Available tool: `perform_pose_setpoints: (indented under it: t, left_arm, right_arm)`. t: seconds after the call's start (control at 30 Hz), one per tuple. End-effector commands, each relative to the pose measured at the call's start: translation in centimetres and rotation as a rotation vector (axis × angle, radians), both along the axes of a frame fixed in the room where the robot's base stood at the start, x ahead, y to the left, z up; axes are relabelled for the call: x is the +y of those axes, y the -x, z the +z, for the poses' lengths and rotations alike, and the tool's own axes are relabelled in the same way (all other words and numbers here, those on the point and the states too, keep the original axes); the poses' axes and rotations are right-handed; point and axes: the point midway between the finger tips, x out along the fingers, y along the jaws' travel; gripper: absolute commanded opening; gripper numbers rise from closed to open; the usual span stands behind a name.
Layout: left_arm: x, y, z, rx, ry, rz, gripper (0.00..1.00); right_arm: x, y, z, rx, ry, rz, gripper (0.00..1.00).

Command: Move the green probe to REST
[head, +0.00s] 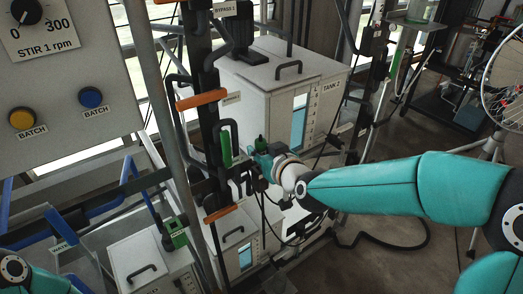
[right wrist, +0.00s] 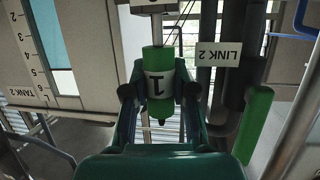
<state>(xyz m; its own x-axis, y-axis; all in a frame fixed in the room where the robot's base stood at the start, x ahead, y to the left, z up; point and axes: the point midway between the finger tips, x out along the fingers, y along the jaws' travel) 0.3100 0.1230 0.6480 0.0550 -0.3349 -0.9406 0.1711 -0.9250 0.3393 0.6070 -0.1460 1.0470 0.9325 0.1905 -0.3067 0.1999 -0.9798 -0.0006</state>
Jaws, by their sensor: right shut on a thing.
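In the head view my right gripper (head: 262,158) is beside the dark vertical rack, and a small dark green part of the probe (head: 260,142) shows there. I cannot tell whether the probe is still seated in anything. I cannot read a REST label in either view. My left gripper is not in view; only part of my left arm shows at lower left.
A green handle (head: 225,145) is on the dark rack (head: 208,120), close to my right gripper. The white TANK 2 box (head: 265,95) stands behind. A green block (head: 175,233) and a white lidded box (head: 145,260) are at lower left. A control panel (head: 70,75) fills the upper left.

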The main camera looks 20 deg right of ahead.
Motion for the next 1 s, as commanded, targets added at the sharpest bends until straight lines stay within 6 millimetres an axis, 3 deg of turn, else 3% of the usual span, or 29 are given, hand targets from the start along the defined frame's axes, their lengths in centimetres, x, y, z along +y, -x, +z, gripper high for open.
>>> perform_pose_setpoints:
  t: [0.33, 1.0]
  left_arm:
    - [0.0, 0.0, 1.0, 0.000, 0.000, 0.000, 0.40]
    - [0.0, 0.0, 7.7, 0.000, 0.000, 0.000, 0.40]
  right_arm:
    - [0.0, 0.0, 1.2, -0.002, 0.000, 0.000, 0.00]
    - [0.0, 0.0, 9.4, -0.001, -0.001, 0.001, 0.00]
